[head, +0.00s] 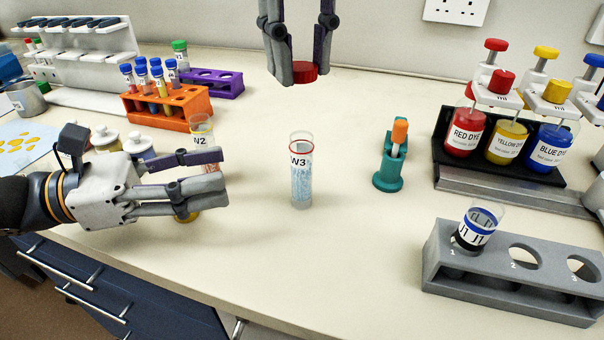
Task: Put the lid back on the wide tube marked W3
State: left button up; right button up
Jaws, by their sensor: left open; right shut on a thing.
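The wide tube W3 (301,172) stands upright and open in the middle of the bench, with a red band near its rim and pale blue contents. My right gripper (300,74) hangs from the top of the picture, behind and above the tube. It is shut on a red lid (305,71), apart from the tube. My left gripper (222,172) is open at the left, its fingers pointing right towards W3 but short of it. Behind its fingers stands the wide tube W2 (203,134), partly hidden.
An orange rack (168,121) of blue-capped tubes and a purple rack (217,85) stand back left. A teal holder (388,183) with an orange-topped item is right of W3. A grey rack (500,285) holds tube J1 (476,228). Dye bottles (507,143) stand at right. Bench in front of W3 is clear.

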aim_at(299, 158)
pick_arm(q)
jog(key=x, duration=1.2)
jog(key=shift+w+f, duration=0.1)
pick_arm(e)
jog(key=shift+w+f, duration=0.1)
pick_arm(q)
jog(key=shift+c, duration=0.3)
grip_shut()
pick_arm(e)
jog(key=shift+f, duration=2.5)
